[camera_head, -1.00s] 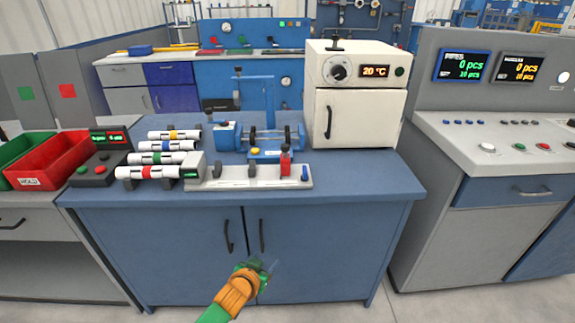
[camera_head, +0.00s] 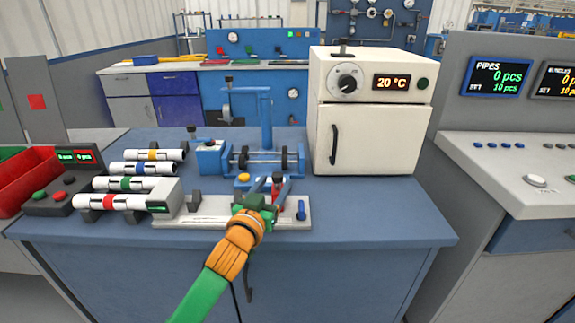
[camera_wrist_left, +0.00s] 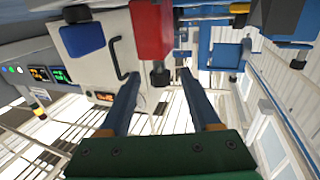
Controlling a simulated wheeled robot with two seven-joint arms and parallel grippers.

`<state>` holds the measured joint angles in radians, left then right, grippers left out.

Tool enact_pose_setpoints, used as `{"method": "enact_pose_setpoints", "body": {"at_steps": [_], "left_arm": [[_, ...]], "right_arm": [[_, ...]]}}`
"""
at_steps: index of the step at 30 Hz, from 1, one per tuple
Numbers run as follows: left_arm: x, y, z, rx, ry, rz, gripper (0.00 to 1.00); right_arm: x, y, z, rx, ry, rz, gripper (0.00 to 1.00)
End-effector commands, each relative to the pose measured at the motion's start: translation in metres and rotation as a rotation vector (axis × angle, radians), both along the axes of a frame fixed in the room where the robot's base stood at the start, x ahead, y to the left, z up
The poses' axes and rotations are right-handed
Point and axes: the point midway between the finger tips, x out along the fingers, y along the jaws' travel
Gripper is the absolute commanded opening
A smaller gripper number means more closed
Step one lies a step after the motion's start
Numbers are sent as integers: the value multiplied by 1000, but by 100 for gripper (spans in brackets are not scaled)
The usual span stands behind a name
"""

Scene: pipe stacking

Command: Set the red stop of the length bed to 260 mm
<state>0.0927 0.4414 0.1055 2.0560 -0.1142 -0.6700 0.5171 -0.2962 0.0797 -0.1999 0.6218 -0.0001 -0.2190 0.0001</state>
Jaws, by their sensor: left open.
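The length bed (camera_head: 185,217) is a long light-grey rail along the front of the blue bench. My left gripper (camera_head: 266,185) is over the right part of the rail and covers most of the red stop in the head view. In the left wrist view the red stop (camera_wrist_left: 152,30) is a red block with a black knob beneath it in the picture. My left gripper (camera_wrist_left: 158,78) is open there, its two fingers on either side of the black knob; I cannot tell whether they touch it. The scale is not readable. My right gripper is not in view.
A blue clamp post (camera_head: 301,209) stands at the rail's right end. Several banded white pipes (camera_head: 143,168) lie at the left. A blue fixture (camera_head: 266,125) stands behind the rail and a white oven (camera_head: 372,135) behind right. Bare bench top (camera_head: 370,205) lies to the right.

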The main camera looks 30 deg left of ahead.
Motion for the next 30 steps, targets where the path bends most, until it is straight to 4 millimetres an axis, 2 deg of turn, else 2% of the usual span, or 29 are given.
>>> {"method": "enact_pose_setpoints", "body": {"at_steps": [10, 15, 22, 23, 27, 30], "left_arm": [[54, 13, -1, 0, 1, 2, 63], [65, 16, -1, 1, 1, 1, 63], [66, 16, -1, 1, 2, 1, 63], [66, 16, -1, 1, 2, 1, 61], [66, 16, -1, 1, 2, 1, 23], [66, 16, -1, 1, 2, 1, 0]], "right_arm": [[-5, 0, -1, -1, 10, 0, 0], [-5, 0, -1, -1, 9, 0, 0], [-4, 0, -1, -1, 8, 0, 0], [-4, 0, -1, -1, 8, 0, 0], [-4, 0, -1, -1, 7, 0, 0], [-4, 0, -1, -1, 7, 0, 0]]}}
